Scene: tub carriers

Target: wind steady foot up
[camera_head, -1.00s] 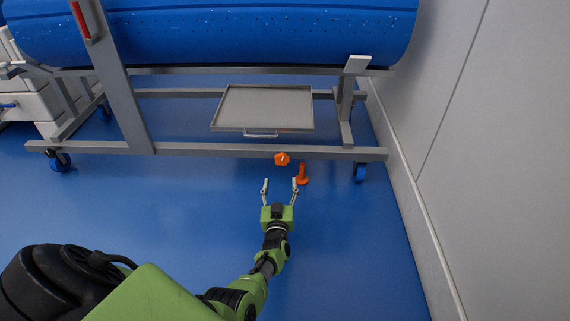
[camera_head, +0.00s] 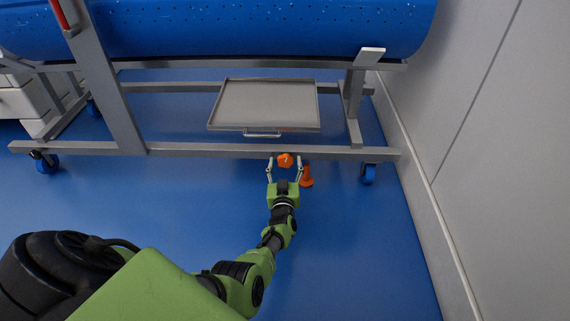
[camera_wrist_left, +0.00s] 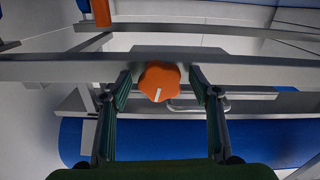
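The orange knob (camera_head: 285,160) with a white mark sits at the front lower rail of the carrier. It also shows in the left wrist view (camera_wrist_left: 159,81), between my fingers. The orange steady foot (camera_head: 306,176) is just right of it, by the floor; in the left wrist view an orange part (camera_wrist_left: 101,12) shows at the top left. My left gripper (camera_head: 285,164) is open, with one finger on each side of the knob. In the left wrist view a small gap shows between each fingertip and the knob. My right gripper is not in view.
The grey carrier frame (camera_head: 210,150) holds a blue tub (camera_head: 250,30) and has a grey tray (camera_head: 265,128) above the rail. A blue castor (camera_head: 368,174) stands right of the foot. A grey wall (camera_head: 470,130) closes the right side. The blue floor in front is clear.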

